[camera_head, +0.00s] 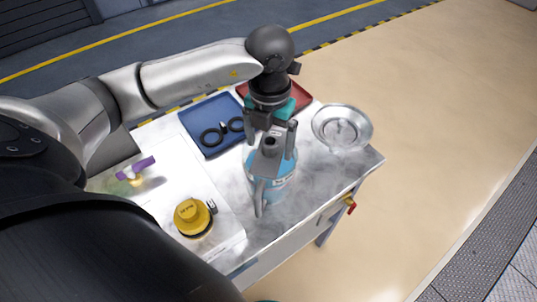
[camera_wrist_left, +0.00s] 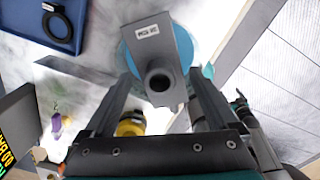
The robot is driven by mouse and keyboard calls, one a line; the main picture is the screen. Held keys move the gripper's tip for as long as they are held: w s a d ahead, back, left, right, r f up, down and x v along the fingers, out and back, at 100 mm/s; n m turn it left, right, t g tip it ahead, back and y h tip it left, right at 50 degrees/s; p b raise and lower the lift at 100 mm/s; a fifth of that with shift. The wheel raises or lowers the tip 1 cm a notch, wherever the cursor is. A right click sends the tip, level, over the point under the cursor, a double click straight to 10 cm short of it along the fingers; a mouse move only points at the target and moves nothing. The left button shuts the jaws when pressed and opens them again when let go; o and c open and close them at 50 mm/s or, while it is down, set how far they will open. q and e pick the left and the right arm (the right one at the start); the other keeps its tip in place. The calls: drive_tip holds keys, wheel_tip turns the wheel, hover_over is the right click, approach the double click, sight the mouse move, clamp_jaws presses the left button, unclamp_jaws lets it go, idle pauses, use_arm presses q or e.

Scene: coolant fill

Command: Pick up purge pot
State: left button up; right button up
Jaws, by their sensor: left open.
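The purge pot appears to be the blue, round vessel (camera_head: 285,183) with a grey top, standing on the light marbled table. My left gripper (camera_head: 270,148) is directly above it, pointing down, with its fingers apart around the pot's grey upper part. In the left wrist view, the pot's labelled grey top (camera_wrist_left: 150,40) and a dark round opening show between the two spread fingers. I cannot tell whether the fingers touch the pot. The gripper hides part of it in the head view. My right gripper is not in view.
A blue tray (camera_head: 198,117) with black ring-shaped items lies behind the pot. A red tray (camera_head: 301,91) is partly behind my gripper. A metal dish (camera_head: 342,128) stands right. A yellow cap (camera_head: 192,216) and a purple-handled item (camera_head: 136,168) lie left. The table's front right is clear.

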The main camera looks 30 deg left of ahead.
use_arm(q)
drive_tip(key=shift+f, duration=0.85)
drive_tip(key=shift+c, duration=0.3)
clamp_jaws()
drive_tip(key=shift+w+r, duration=0.1)
